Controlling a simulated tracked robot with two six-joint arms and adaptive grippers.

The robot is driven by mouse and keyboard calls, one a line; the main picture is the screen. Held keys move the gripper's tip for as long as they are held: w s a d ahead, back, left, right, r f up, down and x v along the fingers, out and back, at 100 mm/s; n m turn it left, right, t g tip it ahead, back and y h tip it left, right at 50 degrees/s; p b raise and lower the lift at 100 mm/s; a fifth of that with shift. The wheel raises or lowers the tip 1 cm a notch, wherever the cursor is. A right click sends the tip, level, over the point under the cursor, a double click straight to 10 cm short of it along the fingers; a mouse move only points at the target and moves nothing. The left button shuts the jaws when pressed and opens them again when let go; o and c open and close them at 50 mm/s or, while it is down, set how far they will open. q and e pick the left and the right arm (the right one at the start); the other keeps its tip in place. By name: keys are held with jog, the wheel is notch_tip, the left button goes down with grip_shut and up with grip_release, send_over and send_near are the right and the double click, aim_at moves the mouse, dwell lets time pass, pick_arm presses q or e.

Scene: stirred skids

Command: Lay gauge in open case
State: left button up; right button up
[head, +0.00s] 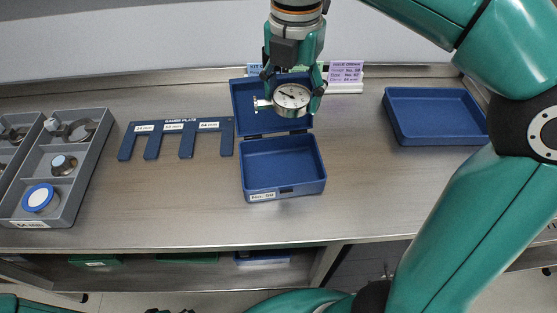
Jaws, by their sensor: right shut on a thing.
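The gauge (291,97) is round and silver with a white dial and a short stem at its left. My right gripper (293,92) is shut on it and holds it in front of the raised lid of the blue case. The open case (283,191) stands on the bench below, with its lid (243,113) tilted up at the back. The case's inside looks empty, and its front label reads about "No. 09". Part of the lid is hidden behind the gripper and gauge. My left gripper is not in view.
A blue tray (437,138) lies at the right. A blue gauge plate (180,127) with slots lies left of the case. A grey divided tray (68,190) with several parts is at the far left. A purple card (346,72) stands behind. The bench front is clear.

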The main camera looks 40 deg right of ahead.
aim_at(288, 171)
notch_tip(288, 171, down, 18)
jog(key=b, duration=0.3)
jog(key=shift+a+f+b, duration=0.15)
jog(key=shift+f+b, duration=0.1)
jog(key=shift+b, duration=0.1)
jog(key=shift+f, duration=0.15)
jog(key=o, duration=1.2)
jog(key=shift+o, duration=0.2)
notch_tip(288, 171, up, 12)
jog(key=p, duration=0.2)
jog(key=shift+s, duration=0.15)
jog(key=shift+a, duration=0.1)
